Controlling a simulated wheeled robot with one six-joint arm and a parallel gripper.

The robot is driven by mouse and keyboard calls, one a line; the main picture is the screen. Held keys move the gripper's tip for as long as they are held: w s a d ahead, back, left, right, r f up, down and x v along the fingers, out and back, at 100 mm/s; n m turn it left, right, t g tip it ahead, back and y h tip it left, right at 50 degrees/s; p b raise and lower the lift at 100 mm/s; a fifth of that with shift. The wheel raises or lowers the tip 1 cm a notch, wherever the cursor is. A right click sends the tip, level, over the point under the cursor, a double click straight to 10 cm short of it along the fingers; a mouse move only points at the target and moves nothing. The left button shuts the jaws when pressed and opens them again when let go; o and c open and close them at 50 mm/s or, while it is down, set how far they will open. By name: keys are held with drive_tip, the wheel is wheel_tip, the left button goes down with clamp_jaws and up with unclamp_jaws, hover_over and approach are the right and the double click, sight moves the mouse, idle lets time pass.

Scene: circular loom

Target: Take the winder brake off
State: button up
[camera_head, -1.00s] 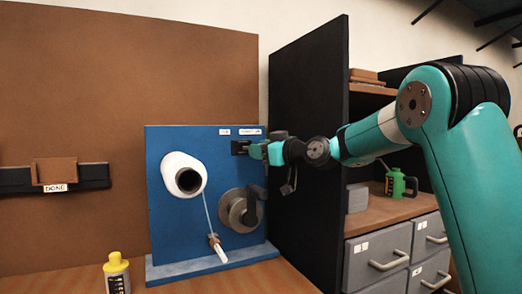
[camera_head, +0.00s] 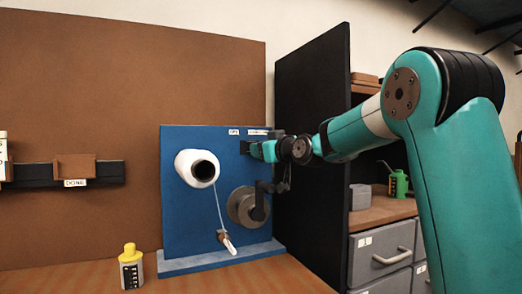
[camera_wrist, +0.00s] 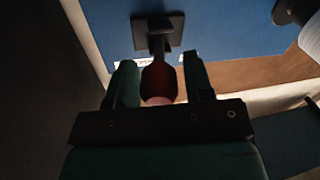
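The blue loom panel (camera_head: 215,165) stands upright on the bench. At its upper right is a small black plate (camera_head: 244,147), partly hidden by my gripper (camera_head: 257,149). In the wrist view this plate (camera_wrist: 158,32) carries a lever with a dark red handle (camera_wrist: 160,82), which looks like the brake lever. My gripper (camera_wrist: 161,80) has one teal finger on each side of the handle. A gap shows on the right of it; contact on the left is hard to tell. A grey winder wheel (camera_head: 241,207) with a dark arm is on the panel below.
A white yarn cone (camera_head: 196,168) sticks out of the panel, its thread running down to a small guide (camera_head: 227,242). A yellow-capped bottle (camera_head: 131,267) stands at the front left. A black partition (camera_head: 310,150) and drawers (camera_head: 383,252) stand to the right.

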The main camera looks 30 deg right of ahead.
drive_tip(key=shift+o, duration=0.6)
drive_tip(key=shift+s, duration=0.3)
drive_tip(key=s+b, duration=0.3)
drive_tip(key=s, duration=1.4)
drive_tip(key=shift+d+b, duration=0.2)
drive_tip(key=shift+b, duration=0.15)
drive_tip(key=shift+w+a+f, duration=0.1)
